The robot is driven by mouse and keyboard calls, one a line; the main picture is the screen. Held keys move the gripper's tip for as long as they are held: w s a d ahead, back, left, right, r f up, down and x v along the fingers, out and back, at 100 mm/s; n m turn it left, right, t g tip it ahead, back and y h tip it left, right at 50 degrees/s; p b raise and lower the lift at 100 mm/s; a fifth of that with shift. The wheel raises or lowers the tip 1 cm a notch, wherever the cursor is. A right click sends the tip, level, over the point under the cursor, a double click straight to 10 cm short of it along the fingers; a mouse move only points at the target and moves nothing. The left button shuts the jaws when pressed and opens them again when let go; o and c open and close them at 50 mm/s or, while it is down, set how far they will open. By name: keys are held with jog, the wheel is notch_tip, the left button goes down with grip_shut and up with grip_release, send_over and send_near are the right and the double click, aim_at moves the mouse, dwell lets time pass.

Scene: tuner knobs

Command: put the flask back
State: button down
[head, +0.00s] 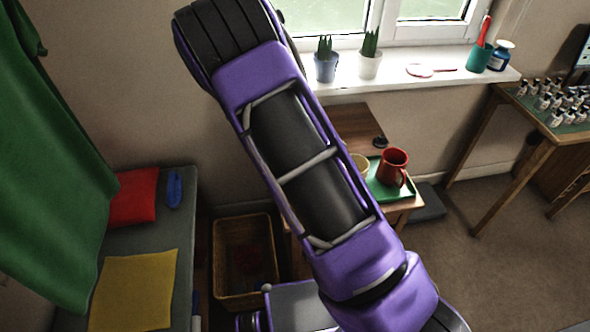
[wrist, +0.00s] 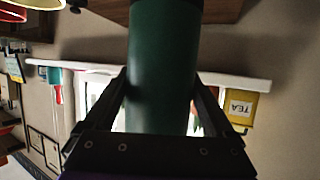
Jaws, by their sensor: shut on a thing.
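The flask (wrist: 160,65) is a dark green cylinder, seen close up in the wrist view. My gripper (wrist: 163,95) is shut on it, with one black finger on each side. The flask's top end runs out of the picture, and its lower part is hidden behind the gripper's body. In the head view my purple arm fills the middle and I see neither the gripper nor the flask there.
A red mug (head: 393,166) stands on a green tray (head: 383,192) on a small wooden table, partly behind my arm. The windowsill (head: 430,80) holds potted plants and a green cup (head: 479,57). A wicker basket (head: 228,290) is on the floor. A yellow tea tin (wrist: 241,108) shows at right in the wrist view.

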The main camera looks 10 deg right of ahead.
jog(key=shift+w+a+r+m+h+p, duration=0.3)
jog(key=shift+w+a+r+m+h, duration=0.3)
jog(key=shift+a, duration=0.3)
notch_tip(320, 180, down, 10)
jog(key=shift+w+a+r+b, duration=0.1)
jog(key=shift+b, duration=0.5)
jog(key=shift+f, duration=0.2)
grip_release()
jog(key=shift+g, duration=0.3)
jog(key=shift+r, duration=0.15)
jog(key=shift+s+a+r, duration=0.1)
jog(key=shift+s+a, duration=0.1)
jog(key=shift+s, duration=0.05)
jog(key=v, duration=1.1)
jog(key=shift+s+p, duration=0.2)
jog(key=shift+p, duration=0.25)
